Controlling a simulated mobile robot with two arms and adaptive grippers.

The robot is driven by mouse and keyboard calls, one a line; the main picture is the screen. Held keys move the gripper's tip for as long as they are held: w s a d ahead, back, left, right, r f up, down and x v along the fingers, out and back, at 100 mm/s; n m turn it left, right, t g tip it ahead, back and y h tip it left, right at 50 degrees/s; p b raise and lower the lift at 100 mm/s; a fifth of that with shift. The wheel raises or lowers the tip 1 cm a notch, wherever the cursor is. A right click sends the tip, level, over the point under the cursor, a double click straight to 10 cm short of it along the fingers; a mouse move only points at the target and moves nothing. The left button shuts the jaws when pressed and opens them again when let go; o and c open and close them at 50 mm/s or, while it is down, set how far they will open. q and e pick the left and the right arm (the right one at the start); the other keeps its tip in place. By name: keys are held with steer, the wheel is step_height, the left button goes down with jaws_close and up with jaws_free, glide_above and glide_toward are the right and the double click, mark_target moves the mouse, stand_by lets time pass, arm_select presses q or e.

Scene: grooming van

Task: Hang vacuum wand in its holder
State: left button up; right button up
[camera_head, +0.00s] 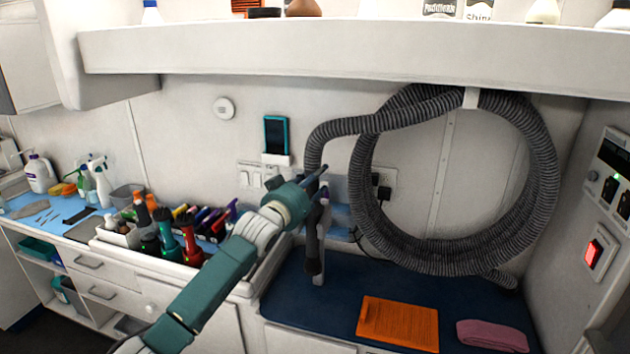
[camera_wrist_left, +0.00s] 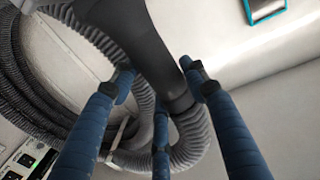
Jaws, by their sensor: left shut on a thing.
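The dark vacuum wand (camera_head: 312,240) hangs roughly upright in front of the back wall, above the dark blue counter mat. The grey ribbed hose (camera_head: 545,170) joins its top and loops in a large coil to the right. My left gripper (camera_head: 318,186) is shut around the wand's upper part. In the left wrist view, the blue fingers of the gripper (camera_wrist_left: 165,90) close around the dark wand (camera_wrist_left: 145,45), next to the ribbed hose (camera_wrist_left: 190,135). A pale narrow piece (camera_head: 319,268) shows beside the wand's lower end; I cannot tell whether it is the holder or touches the wand.
A crowded tool bin (camera_head: 245,288) stands left of the wand. A shelf (camera_head: 330,50) overhangs above. A teal-framed device (camera_head: 276,134) hangs on the wall.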

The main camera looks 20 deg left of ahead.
arm_select(q)
steer(key=shift+f, duration=0.1)
steer(key=shift+f+b, duration=0.3)
steer(key=shift+f, duration=0.1)
stand_by(0.3)
steer(key=o, duration=1.3)
steer(key=shift+o, duration=1.3)
steer(key=shift+f, duration=0.2)
steer(key=o, duration=0.4)
steer(key=shift+s+r, duration=0.1)
